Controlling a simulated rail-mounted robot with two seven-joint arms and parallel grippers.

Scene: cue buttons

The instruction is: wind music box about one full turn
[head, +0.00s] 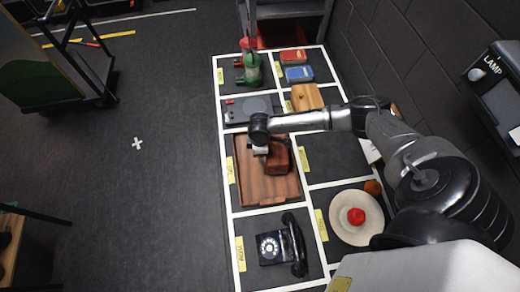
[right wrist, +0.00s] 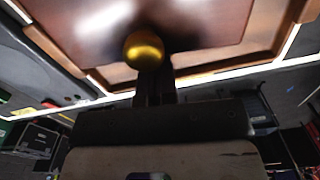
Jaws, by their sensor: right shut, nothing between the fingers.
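The music box (head: 278,160) is a small brown wooden box on a wooden tray (head: 250,190) in the middle left cell of the table. My right gripper (head: 260,151) is at the left side of the box, over the tray, and partly hides the box. In the right wrist view a round gold knob (right wrist: 143,50) shows right at the tips of my right gripper (right wrist: 154,88). The fingers are shut with nothing between them. I cannot tell whether they touch the knob. My left gripper is not in view.
A black telephone (head: 283,246) stands in the cell nearer me. A plate (head: 341,222) with a red item is at the right. A green bottle-like object (head: 252,70), a grey device (head: 248,108) and a light wooden block (head: 306,97) stand farther off.

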